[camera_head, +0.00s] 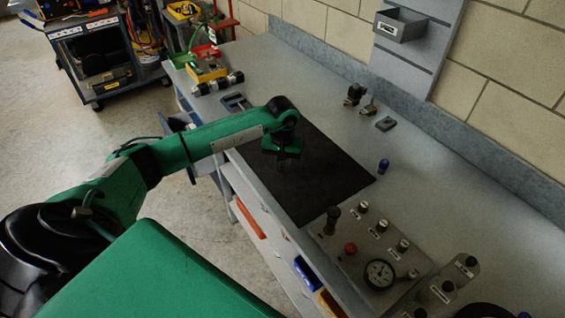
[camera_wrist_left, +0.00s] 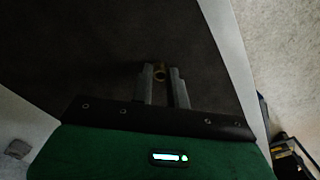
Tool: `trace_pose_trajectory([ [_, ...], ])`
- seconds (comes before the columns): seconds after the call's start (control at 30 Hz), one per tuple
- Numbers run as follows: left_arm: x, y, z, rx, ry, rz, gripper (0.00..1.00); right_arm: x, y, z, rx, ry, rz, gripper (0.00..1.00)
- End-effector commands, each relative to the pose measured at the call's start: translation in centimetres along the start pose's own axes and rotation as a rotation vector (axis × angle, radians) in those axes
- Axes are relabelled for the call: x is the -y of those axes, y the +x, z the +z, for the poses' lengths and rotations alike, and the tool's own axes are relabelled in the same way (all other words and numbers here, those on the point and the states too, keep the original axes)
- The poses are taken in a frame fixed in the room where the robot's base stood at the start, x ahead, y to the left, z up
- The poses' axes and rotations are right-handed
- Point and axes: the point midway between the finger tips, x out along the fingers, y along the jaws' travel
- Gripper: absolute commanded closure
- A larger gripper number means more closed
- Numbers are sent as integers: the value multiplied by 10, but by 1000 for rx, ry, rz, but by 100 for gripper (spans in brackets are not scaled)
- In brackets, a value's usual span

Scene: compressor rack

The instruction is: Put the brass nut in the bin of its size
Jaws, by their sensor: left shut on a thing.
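My left gripper (camera_head: 286,168) is over the black mat on the bench. In the left wrist view its two fingers (camera_wrist_left: 162,85) are shut on the brass nut (camera_wrist_left: 160,73), a small yellowish ring at the fingertips. The dark mat lies beyond it, and I cannot tell the height above the mat. In the head view the nut is too small and dark to make out. A grey bin (camera_head: 399,27) with a label hangs on the wall panel; the label is too small to read. My right gripper is not in view.
The black mat (camera_head: 335,170) is otherwise bare. A panel with a gauge (camera_head: 379,273) and knobs is at the near right. A blue knob-like piece (camera_head: 383,166) and small fittings (camera_head: 355,93) stand farther back. A yellow tray (camera_head: 208,72) is at the far end.

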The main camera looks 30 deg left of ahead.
Motion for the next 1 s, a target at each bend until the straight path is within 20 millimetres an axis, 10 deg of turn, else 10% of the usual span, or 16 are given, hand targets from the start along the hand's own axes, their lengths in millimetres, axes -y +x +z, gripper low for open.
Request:
trace_pose_trajectory([
  [0.4, 0, 7, 0, -1, 0, 0, 100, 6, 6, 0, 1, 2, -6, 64],
  [0.43, 0, 6, 0, -1, 0, 0, 78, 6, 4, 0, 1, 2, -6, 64],
  [0.53, 0, 5, 0, -1, 0, 0, 62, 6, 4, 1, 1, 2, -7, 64],
  [1.0, 0, -9, -1, -5, 1, 1, 62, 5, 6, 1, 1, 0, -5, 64],
])
